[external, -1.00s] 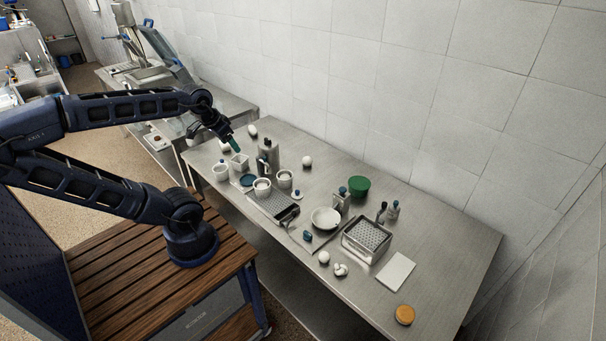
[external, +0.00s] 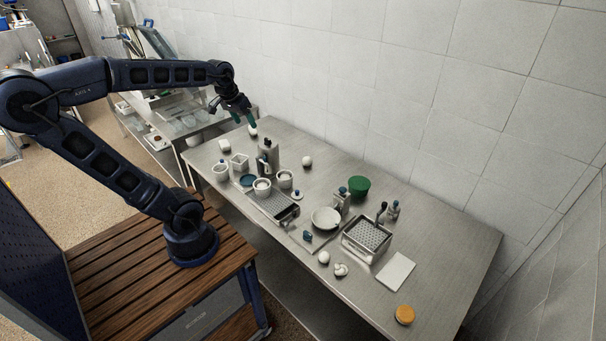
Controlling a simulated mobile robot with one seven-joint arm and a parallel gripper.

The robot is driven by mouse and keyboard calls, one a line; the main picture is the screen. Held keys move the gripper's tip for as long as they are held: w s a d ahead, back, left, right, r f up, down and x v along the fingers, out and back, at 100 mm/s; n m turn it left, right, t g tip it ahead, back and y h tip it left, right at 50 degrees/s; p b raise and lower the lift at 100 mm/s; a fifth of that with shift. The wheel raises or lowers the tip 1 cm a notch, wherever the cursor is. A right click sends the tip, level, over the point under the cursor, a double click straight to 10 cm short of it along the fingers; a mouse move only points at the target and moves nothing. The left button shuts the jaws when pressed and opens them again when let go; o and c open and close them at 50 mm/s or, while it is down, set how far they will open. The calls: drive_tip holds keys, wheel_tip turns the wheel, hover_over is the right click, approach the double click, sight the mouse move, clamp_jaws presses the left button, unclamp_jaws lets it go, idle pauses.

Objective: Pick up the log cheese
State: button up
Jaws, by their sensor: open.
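A short white log-shaped piece (external: 225,145), which looks like the log cheese, lies at the far left end of the steel table; I cannot be certain from its small size. My gripper (external: 232,114) is open, with its teal fingers apart and nothing visible between them. In the picture it is above the far left end of the table, a little above the white piece and apart from it. A white rounded item (external: 253,131) lies just below and right of the fingers, near the wall.
White containers (external: 239,161), a dark-topped bottle (external: 267,156) and a grater (external: 274,206) crowd the table's left half. A green tub (external: 359,187), a white bowl (external: 325,218) and a metal perforated basket (external: 367,238) stand further right. The far right surface is mostly clear.

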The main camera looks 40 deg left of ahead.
drive_tip(key=w+a+f+n+g, duration=0.1)
drive_tip(key=w+a+f+n, duration=0.15)
drive_tip(key=w+a, duration=0.95)
drive_tip(key=w+a+f+n, duration=0.2)
drive_tip(key=w+a+n, duration=0.1)
drive_tip(key=w+a, duration=0.85)
drive_tip(key=w+a+f+n, duration=0.2)
drive_tip(key=w+a+f, duration=0.2)
drive_tip(key=a+f, duration=0.4)
drive_tip(key=w+a+f+n+g+h, duration=0.1)
drive_tip(key=w+a+f+n, duration=0.15)
drive_tip(key=a+f, duration=0.55)
drive_tip(key=w+a+f+n, duration=0.1)
drive_tip(key=w+a+f, duration=0.35)
drive_tip(key=a, duration=0.65)
drive_tip(key=f, duration=0.4)
drive_tip(key=d+f, duration=0.1)
drive_tip(key=f, duration=0.1)
drive_tip(key=shift+w+f, duration=0.1)
drive_tip(key=shift+w, duration=0.15)
drive_tip(key=f, duration=0.4)
drive_tip(key=shift+s+d+f, duration=0.15)
drive_tip(key=shift+d, duration=0.25)
drive_tip(key=shift+f, duration=0.45)
drive_tip(key=shift+c, duration=0.2)
